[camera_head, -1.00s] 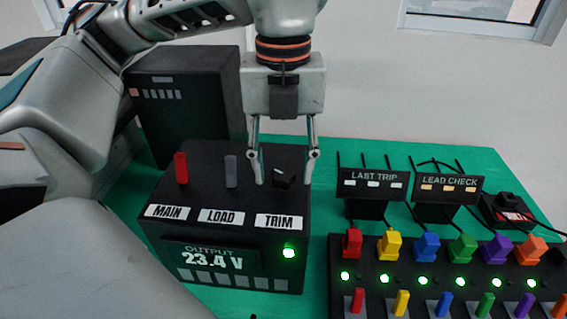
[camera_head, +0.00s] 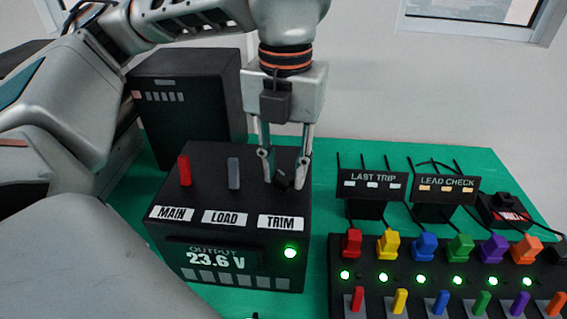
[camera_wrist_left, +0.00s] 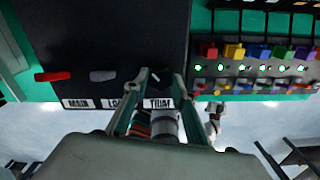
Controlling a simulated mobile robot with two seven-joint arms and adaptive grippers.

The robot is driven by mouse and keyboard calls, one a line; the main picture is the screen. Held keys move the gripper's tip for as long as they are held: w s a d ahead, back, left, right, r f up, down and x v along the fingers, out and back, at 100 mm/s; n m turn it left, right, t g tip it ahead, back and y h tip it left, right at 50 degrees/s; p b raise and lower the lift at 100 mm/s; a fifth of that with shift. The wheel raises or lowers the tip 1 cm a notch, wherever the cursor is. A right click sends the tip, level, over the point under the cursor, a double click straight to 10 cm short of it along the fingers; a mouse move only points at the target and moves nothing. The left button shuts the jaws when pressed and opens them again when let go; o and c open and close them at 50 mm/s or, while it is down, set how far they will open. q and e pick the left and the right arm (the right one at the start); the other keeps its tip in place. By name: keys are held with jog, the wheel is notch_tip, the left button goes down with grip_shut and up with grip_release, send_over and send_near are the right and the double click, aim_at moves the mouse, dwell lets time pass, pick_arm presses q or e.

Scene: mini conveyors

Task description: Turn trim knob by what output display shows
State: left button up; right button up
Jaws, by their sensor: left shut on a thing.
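The black power unit (camera_head: 165,250) stands on the green table, with a red MAIN switch (camera_head: 185,170), a grey LOAD switch (camera_head: 234,173) and the dark trim knob (camera_head: 284,182) on its top. The output display (camera_head: 216,260) reads 23.6 V, and a green light (camera_head: 291,252) glows beside it. My left gripper (camera_head: 283,184) points down, shut on the trim knob, its fingers on either side. The knob also shows between the fingers in the left wrist view (camera_wrist_left: 156,76). My right gripper is in neither view.
A panel (camera_head: 345,255) with coloured plugs, green lights and coloured switches is at right. Behind it stand the LAST TRIP (camera_head: 373,183) and LEAD CHECK (camera_head: 448,183) signs and a small black box (camera_head: 508,208). A tall black cabinet (camera_head: 190,95) stands behind the power unit.

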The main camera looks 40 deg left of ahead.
aim_at(285, 176)
pick_arm(q)
jog(key=m+p, duration=0.1)
jog(key=m, duration=0.4)
jog(key=shift+r+m, duration=0.1)
jog(key=shift+m, duration=0.2)
dwell(0.4)
jog(key=o, duration=1.1)
notch_tip(285, 176, up, 12)
dwell(0.4)
